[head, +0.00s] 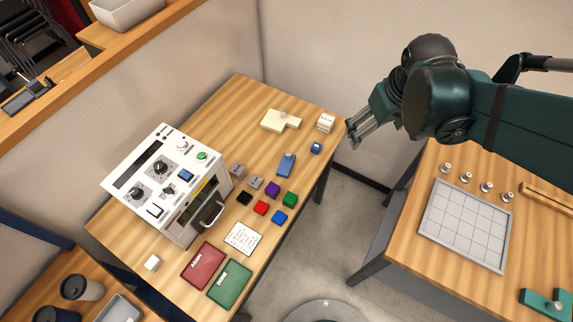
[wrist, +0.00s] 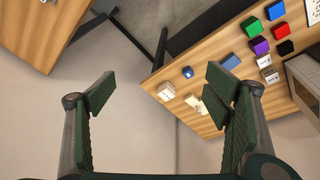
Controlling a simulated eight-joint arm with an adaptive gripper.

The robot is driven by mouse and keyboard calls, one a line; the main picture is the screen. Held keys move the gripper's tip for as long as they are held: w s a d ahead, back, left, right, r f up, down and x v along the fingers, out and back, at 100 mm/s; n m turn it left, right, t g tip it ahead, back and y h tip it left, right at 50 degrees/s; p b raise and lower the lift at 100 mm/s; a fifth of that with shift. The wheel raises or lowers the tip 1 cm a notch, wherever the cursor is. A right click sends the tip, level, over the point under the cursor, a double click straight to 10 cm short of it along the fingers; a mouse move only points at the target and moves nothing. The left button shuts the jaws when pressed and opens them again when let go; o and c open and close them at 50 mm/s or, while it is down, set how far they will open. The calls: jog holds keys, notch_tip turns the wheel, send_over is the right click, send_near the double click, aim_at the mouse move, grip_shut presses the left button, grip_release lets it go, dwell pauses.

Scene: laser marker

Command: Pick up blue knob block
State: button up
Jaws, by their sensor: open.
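The blue knob block (head: 285,168) is a long blue piece with a grey knob on top, lying near the right edge of the left wooden table. In the wrist view, a long blue piece (wrist: 231,61) that looks like it shows just above the right finger. My gripper (head: 352,134) is open and empty, in the air off the right end of this table, up and to the right of the block. In the wrist view my gripper's (wrist: 160,88) two fingers are wide apart, with nothing between them.
A small blue block (head: 316,147), a white block (head: 326,123) and a cream knobbed piece (head: 280,120) lie near the block. Several coloured cubes, including a purple cube (head: 272,189), sit below it. The white machine (head: 150,165) stands left. A floor gap separates the right table (head: 415,245).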

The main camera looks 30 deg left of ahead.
jog(key=s+a+f+n+g+b, duration=0.1)
jog(key=a+f+n, duration=0.1)
jog(key=a+f, duration=0.3)
jog(key=s+a+f+n, duration=0.1)
jog(key=a+f+n, duration=0.15)
jog(key=a, duration=0.55)
jog(key=n+g+h+b, duration=0.1)
jog(key=n+g, duration=0.1)
jog(key=n, duration=0.1)
send_over(284, 163)
notch_tip(284, 163, down, 11)
jog(key=shift+s+f, duration=0.1)
jog(key=shift+s, duration=0.05)
jog(key=shift+f, duration=0.1)
jog(key=shift+f+b, duration=0.3)
jog(key=shift+f, duration=0.85)
jog(key=shift+d+f+b, duration=0.1)
jog(key=shift+f+b, duration=0.4)
jog(key=shift+f, duration=2.1)
jog(key=shift+c, duration=0.6)
jog(key=c, duration=0.8)
